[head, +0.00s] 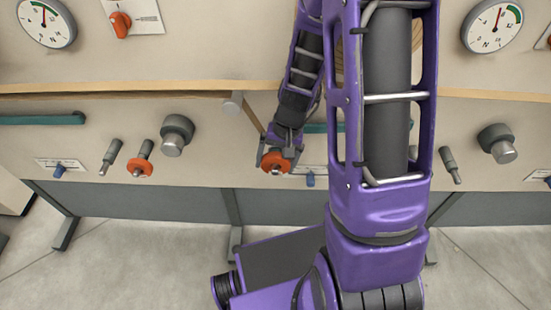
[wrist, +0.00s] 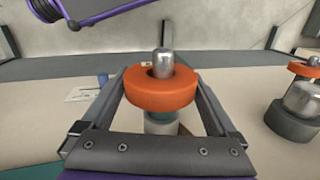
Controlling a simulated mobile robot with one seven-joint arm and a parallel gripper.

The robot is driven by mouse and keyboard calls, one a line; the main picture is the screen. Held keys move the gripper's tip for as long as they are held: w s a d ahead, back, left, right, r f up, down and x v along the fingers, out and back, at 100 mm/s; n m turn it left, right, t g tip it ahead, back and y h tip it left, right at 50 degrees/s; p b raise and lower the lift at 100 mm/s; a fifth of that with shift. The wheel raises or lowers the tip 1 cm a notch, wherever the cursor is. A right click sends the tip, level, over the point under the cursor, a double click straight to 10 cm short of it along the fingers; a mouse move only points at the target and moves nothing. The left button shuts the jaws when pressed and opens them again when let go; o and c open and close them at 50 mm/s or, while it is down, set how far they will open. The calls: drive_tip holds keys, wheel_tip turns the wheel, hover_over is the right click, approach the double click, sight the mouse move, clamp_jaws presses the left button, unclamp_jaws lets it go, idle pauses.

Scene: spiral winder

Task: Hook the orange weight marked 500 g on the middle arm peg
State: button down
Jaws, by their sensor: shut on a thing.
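My gripper (head: 275,157) is shut on an orange ring-shaped weight (head: 275,165) in front of the panel, near the picture's middle. In the wrist view the same weight (wrist: 160,98) sits between the two fingers. A round-tipped silver peg (wrist: 162,62) stands up through its hole, so the ring is around the peg. No marking can be read on the weight. The peg's lower part is mostly hidden by the weight and the gripper. A second orange weight (head: 139,167) is on a grey peg (head: 146,148) at the left; it also shows in the wrist view (wrist: 305,70).
A bare grey peg (head: 110,156) and a thick grey knob (head: 176,134) flank the second weight. Another bare peg (head: 449,163) and knob (head: 497,142) are at the right. A wooden ledge (head: 120,92) runs above. My purple arm covers the right-centre panel.

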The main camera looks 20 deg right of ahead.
sight(279, 153)
drive_tip(key=shift+f, duration=0.65)
unclamp_jaws()
drive_tip(key=shift+r, duration=0.1)
drive_tip(key=r, duration=0.2)
drive_tip(key=d+r+p, duration=0.1)
drive_tip(key=r, duration=0.1)
drive_tip(key=r+p, duration=0.1)
drive_tip(key=r, duration=0.2)
drive_tip(key=shift+s+d+r, duration=0.1)
drive_tip(key=shift+s+d, duration=0.05)
drive_tip(key=shift+d, duration=0.1)
drive_tip(key=shift+r, duration=0.1)
